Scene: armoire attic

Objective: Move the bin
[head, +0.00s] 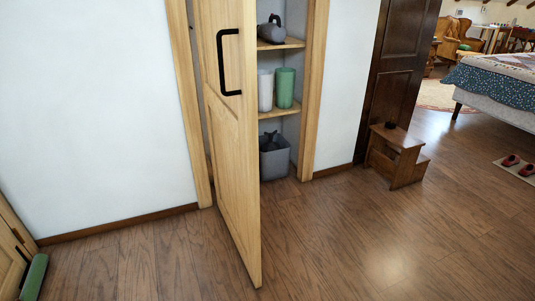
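A grey bin (275,163) stands on the floor at the bottom of the closet in the head view. A dark item (270,139) shows at its top; I cannot tell what it is. The wooden closet door (232,150) stands open toward me, with a black handle (222,62) on its face. The door edge hides part of the bin's left side. Neither of my grippers is in view.
Shelves above the bin hold a white canister (265,92), a green canister (285,88) and a grey kettle-like object (271,30). A wooden step stool (396,157) stands right of the closet. Red shoes (511,160) lie far right. The floor in front is clear.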

